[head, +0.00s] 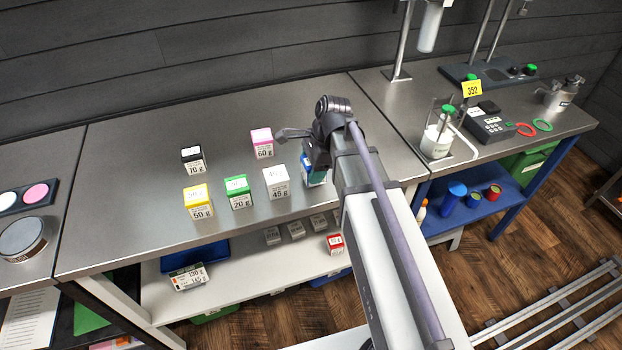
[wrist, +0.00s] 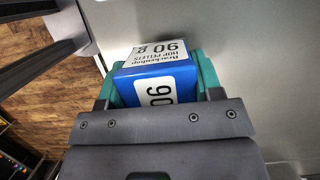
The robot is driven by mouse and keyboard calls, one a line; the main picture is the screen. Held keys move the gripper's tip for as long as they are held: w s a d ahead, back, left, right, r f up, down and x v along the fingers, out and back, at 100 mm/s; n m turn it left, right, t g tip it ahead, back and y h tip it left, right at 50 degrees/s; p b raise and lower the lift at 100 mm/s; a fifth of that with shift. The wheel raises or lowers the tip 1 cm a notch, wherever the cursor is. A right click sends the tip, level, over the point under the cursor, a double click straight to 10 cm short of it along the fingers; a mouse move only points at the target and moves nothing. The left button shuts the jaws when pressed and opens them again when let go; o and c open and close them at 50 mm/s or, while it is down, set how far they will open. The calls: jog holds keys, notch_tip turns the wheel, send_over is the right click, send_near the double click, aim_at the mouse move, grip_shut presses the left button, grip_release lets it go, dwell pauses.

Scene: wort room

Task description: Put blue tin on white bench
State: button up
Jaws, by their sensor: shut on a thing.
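The blue tin (wrist: 142,91), with a white label reading "90 g" and "hop pellets", is between the teal-lined jaws of my gripper (wrist: 160,85) in the wrist view. In the head view a blue edge of the tin (head: 316,178) shows beside my gripper (head: 306,168), partly hidden by the arm. My gripper is shut on it, at the right part of a steel-topped bench with a white frame and shelf, the white bench (head: 130,165). I cannot tell whether the tin touches the top.
Black (head: 193,160), pink (head: 262,143), yellow (head: 198,202), green (head: 238,192) and white (head: 276,182) tins stand left of my gripper. A blue-framed bench (head: 490,208) on the right holds a scale (head: 490,124) and jars. The bench's back left is clear.

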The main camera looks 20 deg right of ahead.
jog(key=shift+f, duration=0.95)
jog(key=shift+r, duration=0.3)
jog(key=shift+f, duration=0.3)
jog(key=o, duration=1)
jog(key=shift+r, duration=0.1)
